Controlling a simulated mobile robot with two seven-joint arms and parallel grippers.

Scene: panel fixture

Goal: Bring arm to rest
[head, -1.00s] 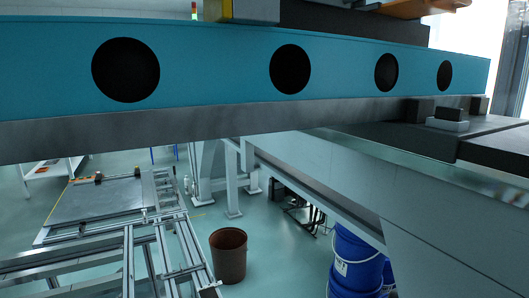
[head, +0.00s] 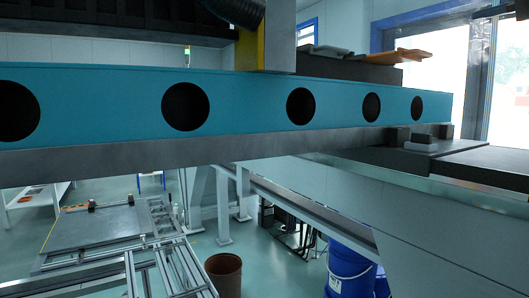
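Neither of my grippers shows in the head view, and no part of my arms can be made out.
A grey machine bed (head: 340,195) stands at the right, with dark blocks (head: 422,138) near the beam's end. A brown bin (head: 224,275) and a blue drum (head: 350,270) are on the floor. A metal frame table (head: 95,235) stands at the left. Orange items (head: 410,54) lie above the beam.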

